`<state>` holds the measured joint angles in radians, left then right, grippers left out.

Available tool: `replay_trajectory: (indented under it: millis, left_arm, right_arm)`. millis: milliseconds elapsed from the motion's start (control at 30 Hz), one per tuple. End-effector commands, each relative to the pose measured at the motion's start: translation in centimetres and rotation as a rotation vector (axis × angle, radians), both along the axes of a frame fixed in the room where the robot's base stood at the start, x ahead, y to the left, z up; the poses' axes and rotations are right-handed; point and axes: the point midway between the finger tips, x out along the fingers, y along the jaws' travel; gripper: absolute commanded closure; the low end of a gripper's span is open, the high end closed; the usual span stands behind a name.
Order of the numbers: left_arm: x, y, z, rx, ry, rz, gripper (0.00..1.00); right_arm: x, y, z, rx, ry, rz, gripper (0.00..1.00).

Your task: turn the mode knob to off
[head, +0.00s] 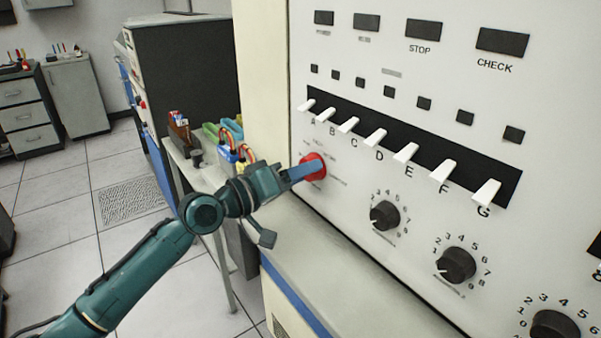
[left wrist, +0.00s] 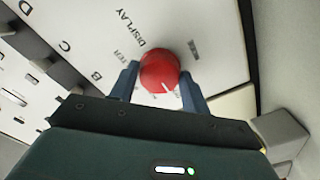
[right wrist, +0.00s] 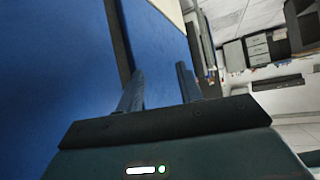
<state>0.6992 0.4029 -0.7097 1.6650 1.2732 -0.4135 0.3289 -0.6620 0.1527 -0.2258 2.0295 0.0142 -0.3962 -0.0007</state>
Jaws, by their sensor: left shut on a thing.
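The mode knob is the red round knob (head: 314,167) on the light machine panel (head: 400,130), below the row of white switches. My left gripper (head: 302,172) reaches it from the left and is shut on it. In the left wrist view the red knob (left wrist: 160,70) sits between the two blue fingers (left wrist: 162,85), with a white pointer line on its face near the lower side. The word DISPLAY shows beside it; other labels around it are partly hidden or too small to read. My right gripper (right wrist: 160,88) shows only in the right wrist view, fingers apart and nothing between them.
White lever switches (head: 374,138) lettered A to G run above and right of the knob. Black numbered dials (head: 385,215) lie lower right. A ledge (head: 340,270) juts out below the panel. A small table (head: 205,178) with coloured items stands behind my left arm.

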Motion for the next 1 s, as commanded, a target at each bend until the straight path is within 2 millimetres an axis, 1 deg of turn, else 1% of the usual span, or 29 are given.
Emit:
replay_trajectory:
  millis: [100, 133, 367, 600, 733, 867, 1000]
  left_arm:
    - [0.0, 0.0, 0.0, -0.002, 0.004, -0.001, 0.76]
    - [0.0, 0.0, 0.0, -0.002, 0.004, -0.001, 0.52]
    - [0.0, 0.0, 0.0, -0.001, 0.002, 0.0, 0.33]
    - [0.0, 0.0, 0.0, -0.001, 0.001, 0.0, 0.32]
    - [-0.5, 0.8, -0.2, 0.0, 0.0, 0.001, 0.32]
    - [-1.8, 2.6, -0.3, 0.002, 0.0, 0.001, 0.32]
    - [-3.7, 5.2, -0.5, 0.002, 0.0, 0.002, 0.32]
  right_arm:
    - [0.1, 0.1, 0.0, 0.001, -0.002, 0.001, 0.64]
    - [0.1, 0.1, 0.1, 0.002, -0.002, 0.002, 0.64]
    - [0.1, 0.2, 0.1, 0.003, -0.001, 0.003, 0.64]
    - [0.0, 0.2, 0.0, 0.003, -0.001, 0.004, 0.64]
    - [0.0, 0.3, -0.2, 0.003, -0.001, 0.004, 0.64]
    - [0.0, 0.3, -0.6, 0.005, -0.004, 0.006, 0.64]
    - [-0.1, 0.7, -1.1, 0.012, -0.011, 0.014, 0.64]
